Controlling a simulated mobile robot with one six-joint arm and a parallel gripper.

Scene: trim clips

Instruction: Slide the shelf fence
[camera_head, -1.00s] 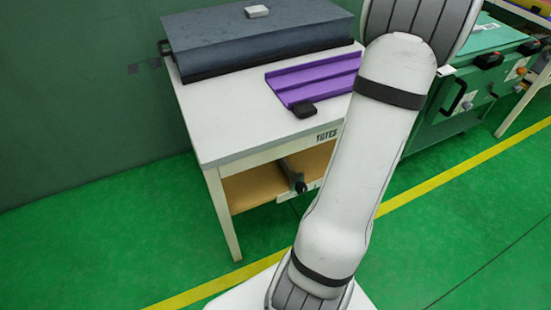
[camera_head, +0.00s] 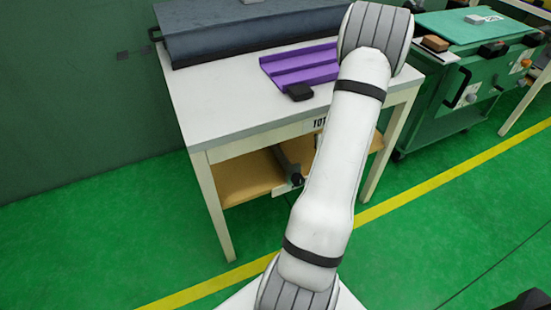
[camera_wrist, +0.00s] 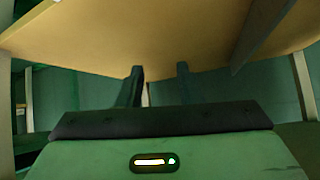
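The shelf fence (camera_head: 284,160) is a narrow dark grey bar on the tan lower shelf (camera_head: 240,183) of the white table. A black knob (camera_head: 297,179) sits at its near end, by the shelf's front edge. The head view does not show the gripper clearly.
The white table (camera_head: 225,105) carries a dark grey block (camera_head: 250,35), a purple stepped tray (camera_head: 300,67) and a small black block (camera_head: 299,92). A green cabinet (camera_head: 440,120) stands right. Green floor is free in front. A dark object (camera_head: 530,303) enters the lower right corner.

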